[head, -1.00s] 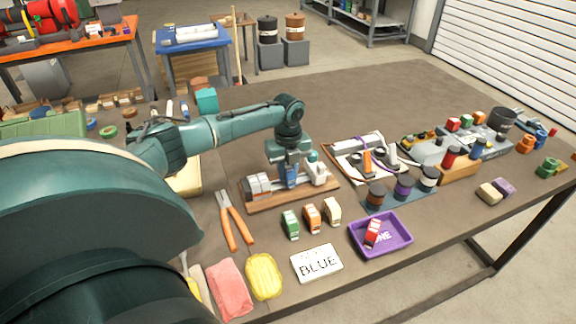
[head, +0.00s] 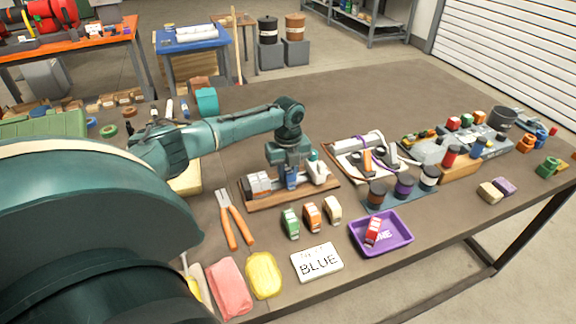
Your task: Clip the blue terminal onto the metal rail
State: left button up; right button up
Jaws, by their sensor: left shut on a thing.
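My left gripper (head: 290,171) comes in from the left and points down over the wooden board (head: 262,200) that carries the metal rail. It is shut on the blue terminal (head: 291,181), which is mostly covered by the fingers. The terminal is down at the rail, between the grey-white blocks (head: 261,182) on the left and a pale part (head: 318,172) on the right. The rail itself is largely hidden, and I cannot tell whether the terminal is seated on it. My right gripper is not in view.
Green (head: 291,223), orange (head: 312,217) and cream (head: 333,210) terminals stand in front of the board. Nearby are orange-handled pliers (head: 236,228), a card reading BLUE (head: 318,263) and a purple tray (head: 396,246) with a red terminal (head: 373,231).

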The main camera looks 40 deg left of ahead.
aim_at(290, 169)
pick_arm(q)
jog(key=shift+s+f, duration=0.1)
jog(key=shift+f, duration=0.1)
jog(key=o, duration=0.9)
jog(key=shift+f, duration=0.15)
jog(key=shift+o, duration=0.8)
jog(key=shift+s, duration=0.1)
notch_tip(290, 169, up, 14)
jog(key=shift+w+d, duration=0.15)
jog(key=shift+w, duration=0.15)
jog(key=shift+f, duration=0.1)
